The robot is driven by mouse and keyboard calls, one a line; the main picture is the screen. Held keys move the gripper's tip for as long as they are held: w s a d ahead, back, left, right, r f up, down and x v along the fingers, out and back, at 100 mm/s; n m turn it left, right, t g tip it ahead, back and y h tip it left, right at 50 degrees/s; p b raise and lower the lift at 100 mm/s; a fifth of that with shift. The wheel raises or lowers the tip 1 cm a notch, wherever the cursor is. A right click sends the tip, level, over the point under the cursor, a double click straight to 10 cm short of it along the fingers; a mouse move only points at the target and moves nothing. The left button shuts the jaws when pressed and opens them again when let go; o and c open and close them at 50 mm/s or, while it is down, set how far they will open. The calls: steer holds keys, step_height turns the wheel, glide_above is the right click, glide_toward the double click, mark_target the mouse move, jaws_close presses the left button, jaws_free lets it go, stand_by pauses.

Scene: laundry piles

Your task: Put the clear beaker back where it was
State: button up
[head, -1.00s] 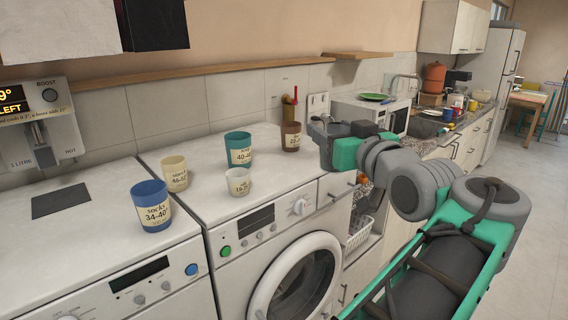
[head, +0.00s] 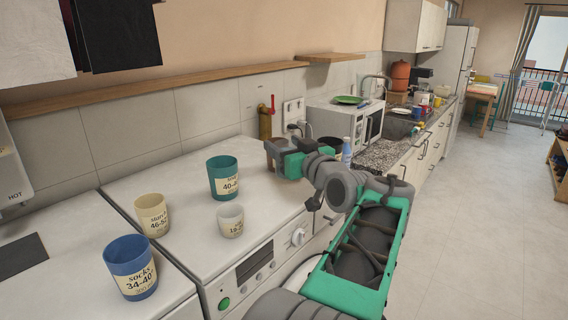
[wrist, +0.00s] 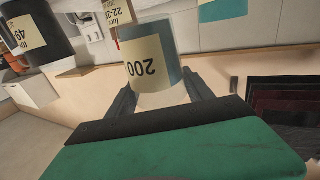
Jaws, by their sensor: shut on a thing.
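My gripper (head: 274,150) is over the back right part of the right-hand washing machine in the head view. In the wrist view its fingers (wrist: 160,92) are shut on a greyish see-through beaker (wrist: 178,68) with a cream label reading 200. On the machine stand a teal beaker (head: 223,178) and a small whitish beaker (head: 231,221). A cream beaker (head: 152,215) and a blue beaker (head: 131,268) stand further left.
A dark labelled beaker (wrist: 40,35) shows at the wrist view's upper left. A bottle (head: 347,150) and microwave (head: 345,120) are to the right. The machine top (head: 185,180) has clear room left of my gripper.

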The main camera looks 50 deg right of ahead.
steer(key=w+d+f, duration=0.1)
steer(key=f, duration=0.1)
steer(key=d+f+p, duration=0.1)
steer(key=f, duration=0.2)
steer(key=w+d+f, duration=0.1)
steer(key=f, duration=0.2)
steer(key=shift+w, duration=0.3)
steer(key=shift+a, duration=0.15)
steer(key=shift+f, duration=0.15)
steer(key=o, duration=1.4)
steer(key=shift+c, duration=0.2)
